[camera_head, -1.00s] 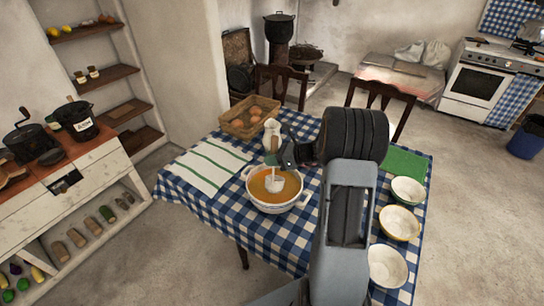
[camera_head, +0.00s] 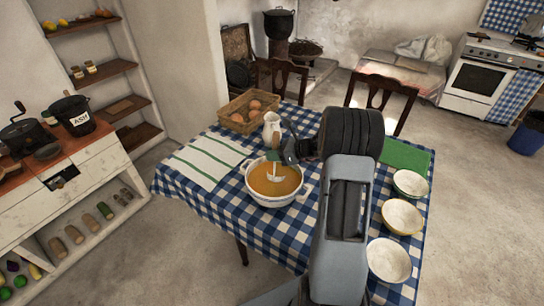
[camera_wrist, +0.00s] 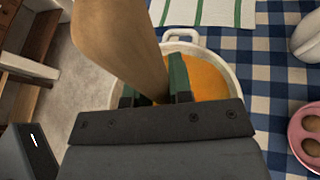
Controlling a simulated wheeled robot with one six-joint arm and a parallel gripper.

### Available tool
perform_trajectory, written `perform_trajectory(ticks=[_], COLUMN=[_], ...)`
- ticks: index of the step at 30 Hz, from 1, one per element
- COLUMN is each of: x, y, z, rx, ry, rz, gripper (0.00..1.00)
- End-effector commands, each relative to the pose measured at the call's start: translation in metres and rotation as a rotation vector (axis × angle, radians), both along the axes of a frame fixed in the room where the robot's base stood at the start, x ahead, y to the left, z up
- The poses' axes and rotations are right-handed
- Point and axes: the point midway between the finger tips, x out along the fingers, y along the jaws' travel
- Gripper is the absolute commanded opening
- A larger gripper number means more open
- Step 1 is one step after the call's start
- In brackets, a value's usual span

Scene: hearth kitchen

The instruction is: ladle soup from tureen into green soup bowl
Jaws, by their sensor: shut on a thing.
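The tureen (camera_head: 252,192), white with two handles, stands on the checked table with orange soup in it. My gripper (camera_head: 283,157) is above the tureen's far side, shut on the ladle. The ladle's white bowl (camera_head: 276,178) is partly sunk in the soup near the middle. In the wrist view the ladle's wooden handle (camera_wrist: 122,45) rises between my green-padded fingers (camera_wrist: 155,92), and the tureen (camera_wrist: 224,66) lies beneath them. The green soup bowl (camera_head: 410,183), with a green rim and pale inside, stands at the table's right side and looks empty.
A yellow-rimmed bowl (camera_head: 402,217) and a white bowl (camera_head: 389,261) stand in a row nearer than the green one. A striped towel (camera_head: 208,161) lies left, a green cloth (camera_head: 404,160) right.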

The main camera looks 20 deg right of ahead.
Motion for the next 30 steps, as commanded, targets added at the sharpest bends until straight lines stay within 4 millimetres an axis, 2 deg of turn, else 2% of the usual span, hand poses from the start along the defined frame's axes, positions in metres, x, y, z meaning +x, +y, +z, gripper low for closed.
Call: perform_trajectory(ticks=[4,9,12,30], x=[-0.009,-0.008,-0.015,-0.055], y=[0.008,0.007,0.013,0.048], z=[0.003,0.026,0.018,0.020], rx=[0.000,-0.001,-0.036,-0.249], ry=[0.001,-0.001,-0.040,-0.283], rz=[0.001,0.000,0.001,0.000], gripper=[0.00,0.00,0.00,0.00])
